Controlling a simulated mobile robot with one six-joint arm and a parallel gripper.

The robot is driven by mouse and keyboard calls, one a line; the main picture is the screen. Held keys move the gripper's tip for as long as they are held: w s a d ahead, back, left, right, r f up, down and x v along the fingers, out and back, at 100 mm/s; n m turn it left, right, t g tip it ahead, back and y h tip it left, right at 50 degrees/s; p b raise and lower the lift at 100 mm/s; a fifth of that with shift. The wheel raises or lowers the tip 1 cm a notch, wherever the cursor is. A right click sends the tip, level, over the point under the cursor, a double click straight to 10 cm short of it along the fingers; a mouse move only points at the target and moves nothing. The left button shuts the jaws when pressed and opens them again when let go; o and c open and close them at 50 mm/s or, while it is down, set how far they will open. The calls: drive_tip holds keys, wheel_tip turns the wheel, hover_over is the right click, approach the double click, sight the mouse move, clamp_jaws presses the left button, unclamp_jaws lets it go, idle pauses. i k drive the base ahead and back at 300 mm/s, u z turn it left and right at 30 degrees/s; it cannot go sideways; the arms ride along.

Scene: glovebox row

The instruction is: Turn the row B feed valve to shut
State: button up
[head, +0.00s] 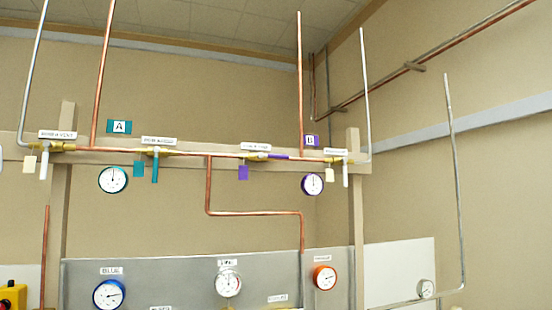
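The row B feed valve sits on the horizontal copper pipe left of the B sign (311,141). Its purple lever handle (278,157) lies along the pipe, pointing right. A white label (256,146), too small to read surely, is above it, and a purple tag (243,173) hangs below. A purple-rimmed gauge (312,184) is to the right below the pipe. My gripper is not in view.
Row A's teal lever (155,167) hangs straight down from the same pipe, near the teal A sign (119,127). White levers (44,165) (345,174) hang at both ends. Below is a grey panel (170,275) with blue (109,294), white (228,283) and orange (325,278) gauges.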

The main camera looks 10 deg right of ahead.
sight(260, 155)
drive_tip(key=i, duration=1)
drive_tip(key=z, duration=0.05)
